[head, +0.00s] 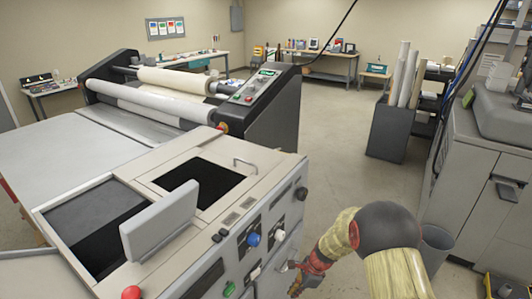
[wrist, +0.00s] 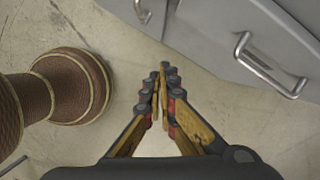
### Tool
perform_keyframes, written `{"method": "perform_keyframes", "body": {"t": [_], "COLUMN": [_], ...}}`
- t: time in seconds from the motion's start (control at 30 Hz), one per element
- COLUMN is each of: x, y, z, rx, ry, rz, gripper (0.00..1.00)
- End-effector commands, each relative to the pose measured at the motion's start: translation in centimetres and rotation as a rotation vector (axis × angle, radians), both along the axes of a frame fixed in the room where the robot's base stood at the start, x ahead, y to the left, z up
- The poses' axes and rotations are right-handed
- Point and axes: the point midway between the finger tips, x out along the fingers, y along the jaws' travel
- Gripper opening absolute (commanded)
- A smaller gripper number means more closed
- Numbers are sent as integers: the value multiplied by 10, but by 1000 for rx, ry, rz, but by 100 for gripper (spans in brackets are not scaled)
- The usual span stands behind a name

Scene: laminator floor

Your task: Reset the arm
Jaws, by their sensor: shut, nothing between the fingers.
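My gripper (wrist: 162,72) shows in the wrist view with its two yellow and dark fingers together at the tips and nothing between them. It points down over bare floor, beside a grey cabinet front (wrist: 210,40). In the head view my arm reaches in from the lower right, bent, with its end low beside the right side of the grey machine console (head: 245,215). The gripper is small and partly hard to make out there. I see no contact between the fingers and the cabinet.
A metal handle (wrist: 265,68) projects from the cabinet near the gripper. The laminator with white rolls (head: 150,105) stands behind the console. A grey bin (head: 435,245) and a large grey machine (head: 485,170) are at right. Open floor (head: 335,150) lies between.

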Motion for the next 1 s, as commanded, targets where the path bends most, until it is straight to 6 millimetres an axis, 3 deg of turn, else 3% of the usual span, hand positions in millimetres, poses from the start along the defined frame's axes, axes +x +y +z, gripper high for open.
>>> {"method": "perform_keyframes", "body": {"t": [0.17,0.6,0.8,1.0], "x": [-45,-160,-214,-261], "y": [-6,-40,-57,-72], "z": [45,210,268,312], "rx": [-24,-156,-266,-404], "ry": [-45,-240,-315,-388], "rz": [369,1173,1401,1511], "gripper": [0,0,0,0]}}
